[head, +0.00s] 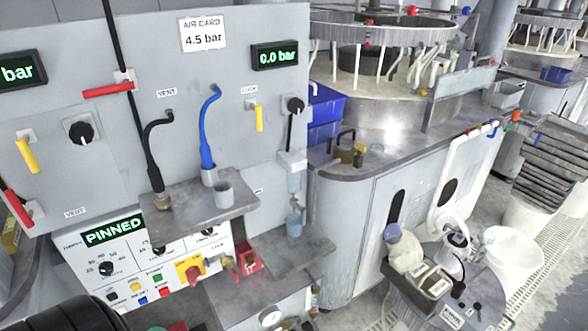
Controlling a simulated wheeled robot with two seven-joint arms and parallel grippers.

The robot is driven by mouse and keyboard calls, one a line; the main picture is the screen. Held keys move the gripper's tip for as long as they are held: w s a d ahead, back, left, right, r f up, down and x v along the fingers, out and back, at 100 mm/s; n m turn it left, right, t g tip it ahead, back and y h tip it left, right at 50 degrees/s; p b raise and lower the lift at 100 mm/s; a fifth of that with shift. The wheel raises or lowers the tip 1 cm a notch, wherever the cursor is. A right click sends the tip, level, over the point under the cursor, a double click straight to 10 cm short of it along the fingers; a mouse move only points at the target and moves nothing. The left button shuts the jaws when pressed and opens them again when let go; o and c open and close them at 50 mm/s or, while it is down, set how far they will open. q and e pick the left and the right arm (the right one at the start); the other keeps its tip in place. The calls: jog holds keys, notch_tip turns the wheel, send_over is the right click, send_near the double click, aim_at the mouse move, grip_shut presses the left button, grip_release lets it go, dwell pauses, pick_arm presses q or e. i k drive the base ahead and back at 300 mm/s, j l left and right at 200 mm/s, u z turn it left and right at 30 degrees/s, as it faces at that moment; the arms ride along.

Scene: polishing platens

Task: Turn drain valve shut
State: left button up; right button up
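No valve here carries a readable drain label, so I cannot tell which one is the drain valve. On the grey panel, a yellow lever (259,117) hangs down below a small blurred label at the right. Another yellow lever (26,155) sits tilted at the left. A red lever (108,90) lies nearly level on a black pipe, and a second red lever (18,208) is tilted at the left edge. A small brass fitting (226,262) sticks out beside a yellow plate (189,268) low on the panel. I can make out neither gripper.
A grey shelf (190,215) juts from the panel, with black and blue hoses above it. Displays read 0.0 bar (275,56) and PINNED (113,232). A rounded grey cabinet (365,225) stands right. A cart (470,295) and white bucket (511,255) stand at lower right.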

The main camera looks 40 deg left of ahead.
aim_at(303, 211)
jog(key=i+u, duration=0.25)
jog(key=u, duration=0.15)
jog(key=i+u, duration=0.3)
jog(key=u, duration=0.15)
jog(key=i+l+u, duration=0.1)
jog(key=i+u, duration=0.15)
jog(key=u, duration=0.15)
